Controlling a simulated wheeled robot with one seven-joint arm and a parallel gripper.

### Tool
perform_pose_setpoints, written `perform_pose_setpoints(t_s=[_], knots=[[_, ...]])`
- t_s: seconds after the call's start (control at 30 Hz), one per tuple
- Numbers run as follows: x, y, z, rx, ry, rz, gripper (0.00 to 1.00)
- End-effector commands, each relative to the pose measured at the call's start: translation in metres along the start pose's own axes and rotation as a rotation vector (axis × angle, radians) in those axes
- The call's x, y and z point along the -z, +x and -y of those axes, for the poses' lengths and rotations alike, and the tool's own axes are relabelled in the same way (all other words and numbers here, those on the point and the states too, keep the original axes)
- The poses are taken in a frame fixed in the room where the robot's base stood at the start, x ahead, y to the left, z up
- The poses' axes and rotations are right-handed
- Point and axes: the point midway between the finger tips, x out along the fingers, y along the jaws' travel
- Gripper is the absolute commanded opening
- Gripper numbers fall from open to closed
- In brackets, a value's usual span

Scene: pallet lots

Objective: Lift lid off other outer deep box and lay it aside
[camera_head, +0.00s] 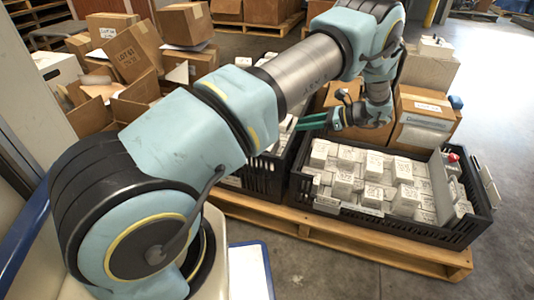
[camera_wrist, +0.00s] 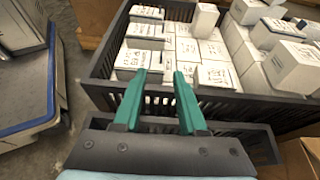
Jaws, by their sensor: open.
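Small white boxes with dark writing fill a black crate (camera_head: 470,226) on the pallet, in the head view at right. A second black crate (camera_head: 262,178) stands to its left, partly hidden by my arm. In the wrist view a black crate (camera_wrist: 218,106) of white boxes lies just ahead of my gripper (camera_wrist: 160,90). My gripper is open with green fingers, nothing visible between them; in the head view it (camera_head: 311,121) is above the crates. I cannot tell which box is the outer deep one, or make out its lid.
A wooden pallet (camera_head: 330,240) carries the crates. Cardboard boxes (camera_head: 425,112) stand behind the right crate, and more cardboard boxes (camera_head: 130,50) are heaped at the left back. Grey floor (camera_head: 505,130) is open at the right.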

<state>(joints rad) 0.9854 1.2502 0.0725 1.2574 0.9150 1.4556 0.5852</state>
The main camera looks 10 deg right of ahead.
Motion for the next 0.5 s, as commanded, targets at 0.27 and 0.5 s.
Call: perform_pose_setpoints(t_s=[0.27,0.5], knots=[[0.007,0.024,0.002,0.01,0.012,0.018,0.41],[0.006,0.054,0.002,0.011,0.01,0.016,0.41]])
